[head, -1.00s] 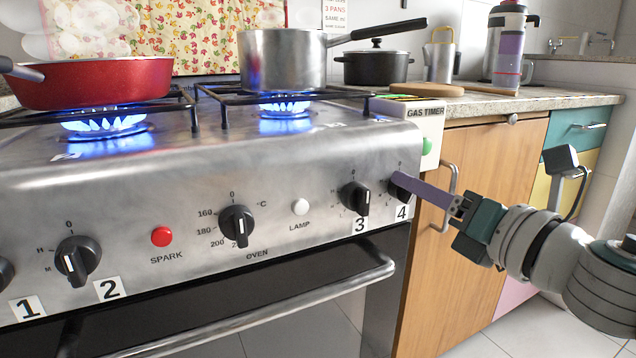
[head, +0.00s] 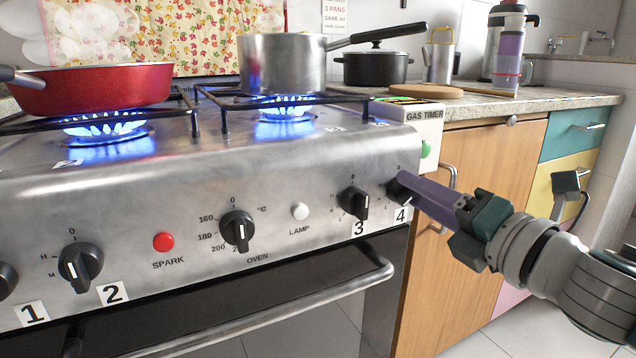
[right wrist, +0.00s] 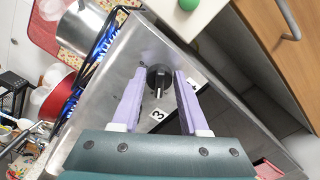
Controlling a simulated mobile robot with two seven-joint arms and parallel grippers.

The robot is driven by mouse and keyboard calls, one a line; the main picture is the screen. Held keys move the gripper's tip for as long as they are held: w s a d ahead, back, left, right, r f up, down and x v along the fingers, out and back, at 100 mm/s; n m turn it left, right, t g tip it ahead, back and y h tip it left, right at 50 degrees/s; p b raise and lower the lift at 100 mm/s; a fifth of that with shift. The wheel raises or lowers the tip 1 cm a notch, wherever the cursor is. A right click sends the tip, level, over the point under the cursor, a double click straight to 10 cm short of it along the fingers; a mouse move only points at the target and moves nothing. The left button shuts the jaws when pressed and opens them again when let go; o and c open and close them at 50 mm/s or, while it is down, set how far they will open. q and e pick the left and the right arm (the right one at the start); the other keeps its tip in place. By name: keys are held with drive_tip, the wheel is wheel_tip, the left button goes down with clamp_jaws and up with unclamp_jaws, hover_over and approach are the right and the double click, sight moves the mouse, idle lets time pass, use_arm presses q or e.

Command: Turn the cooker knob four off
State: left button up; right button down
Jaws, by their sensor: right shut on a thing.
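Cooker knob four (head: 397,189) is the black knob at the right end of the steel front panel, above the label 4. My right gripper (head: 410,182) reaches it from the right, its purple fingers at the knob and hiding part of it. In the right wrist view the knob (right wrist: 157,75) sits between the two fingertips, and the gripper is shut on it. Its white pointer mark shows, running toward the bottom of that picture. My left gripper is not in view.
Knob three (head: 353,203) is close on the left. The oven handle (head: 290,305) juts out below. A gas timer (head: 425,120) is just above right. Flames burn under the red pan (head: 95,88) and the steel saucepan (head: 283,62). Wooden cupboards (head: 490,190) stand on the right.

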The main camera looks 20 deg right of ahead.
drive_tip(key=m+p, duration=0.2)
drive_tip(key=m, duration=0.4)
drive_tip(key=shift+f+m, duration=0.15)
drive_tip(key=shift+m, duration=0.15)
drive_tip(key=m+p, duration=0.1)
drive_tip(key=m, duration=0.5)
drive_tip(key=m+p, duration=0.2)
drive_tip(key=m, duration=0.4)
drive_tip(key=f+m+p, duration=0.1)
drive_tip(key=m, duration=0.5)
drive_tip(key=shift+a, duration=0.3)
drive_tip(key=shift+m, duration=0.3)
drive_tip(key=shift+c, duration=2.2)
unclamp_jaws()
